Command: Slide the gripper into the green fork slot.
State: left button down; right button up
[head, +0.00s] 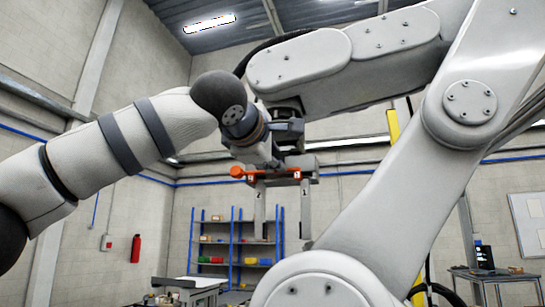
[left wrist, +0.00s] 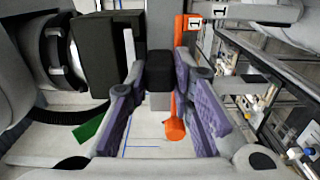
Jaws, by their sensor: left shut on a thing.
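A two-pronged tool gripper (head: 281,177) hangs in the middle of the head view. It has an orange bar with labels 1 and 2, an orange knob at its left end and two grey prongs pointing down. My left gripper (head: 262,150) reaches it from the left; its fingers are hard to make out there. In the left wrist view, the purple-padded fingers (left wrist: 166,85) are on either side of a dark block (left wrist: 176,66), shut on this part of the tool gripper. A small green piece (left wrist: 91,130) shows at lower left; I cannot tell if it is the fork slot.
A large white jointed arm (head: 370,190) fills the right and top of the head view, close to the tool. Blue shelving (head: 232,240) with bins stands behind. A white-topped table (head: 190,283) is at lower left, another table (head: 500,273) at far right.

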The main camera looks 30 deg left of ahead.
pick_arm(q)
jog(key=v, duration=0.8)
jog(key=shift+s+r, duration=0.15)
jog(key=shift+s, duration=0.15)
dwell(0.4)
